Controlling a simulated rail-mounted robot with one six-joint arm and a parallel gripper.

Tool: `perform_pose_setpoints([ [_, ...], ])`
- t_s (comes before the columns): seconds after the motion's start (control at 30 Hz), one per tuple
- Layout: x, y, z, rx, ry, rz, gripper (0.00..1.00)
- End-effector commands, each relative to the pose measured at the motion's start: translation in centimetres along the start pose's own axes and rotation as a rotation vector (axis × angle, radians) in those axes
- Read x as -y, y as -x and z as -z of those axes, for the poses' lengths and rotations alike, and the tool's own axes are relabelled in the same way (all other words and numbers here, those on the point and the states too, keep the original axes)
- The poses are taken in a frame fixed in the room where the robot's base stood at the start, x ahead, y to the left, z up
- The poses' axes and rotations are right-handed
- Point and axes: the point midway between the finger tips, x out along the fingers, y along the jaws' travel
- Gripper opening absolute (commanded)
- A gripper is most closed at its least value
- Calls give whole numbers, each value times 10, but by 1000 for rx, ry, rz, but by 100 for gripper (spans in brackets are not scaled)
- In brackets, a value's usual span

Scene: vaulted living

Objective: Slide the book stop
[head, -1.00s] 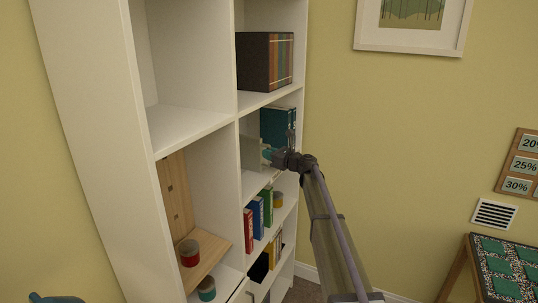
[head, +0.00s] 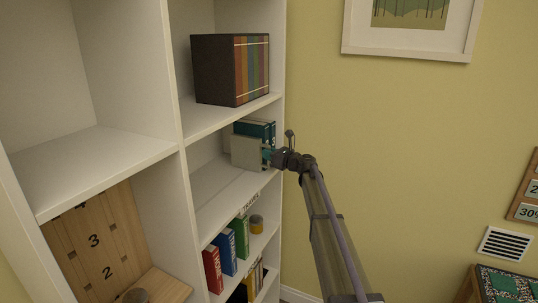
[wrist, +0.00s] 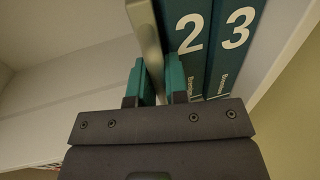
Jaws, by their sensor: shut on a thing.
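The book stop (head: 246,153) is a pale grey upright plate on a middle shelf of the white bookcase. My gripper (head: 268,154) is shut on its edge. In the wrist view the book stop (wrist: 145,28) runs up from between the two teal-padded fingers of my gripper (wrist: 155,78). Teal books (head: 258,128) stand upright just behind the plate, partly hidden by it. The wrist view shows book 2 (wrist: 188,30) and book 3 (wrist: 232,38) at its right. The plate looks very close to book 2; I cannot tell whether they touch.
The shelf (head: 222,192) left of the stop is bare. A dark box with striped books (head: 232,70) sits on the shelf above. Red, blue and green books (head: 228,252) and a small jar (head: 256,224) stand below. The wall is close on the right.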

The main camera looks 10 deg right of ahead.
Motion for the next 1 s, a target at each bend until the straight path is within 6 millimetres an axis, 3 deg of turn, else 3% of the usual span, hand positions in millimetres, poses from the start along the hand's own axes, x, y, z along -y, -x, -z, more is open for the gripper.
perform_pose_setpoints([
  [0.4,0,1,1,-2,1,0,0],
  [0.43,0,1,1,-2,1,0,16],
  [0.67,0,1,1,-2,1,0,38],
  [0.87,0,1,1,-1,1,0,39],
  [1.0,-1,12,1,-1,1,1,39],
])
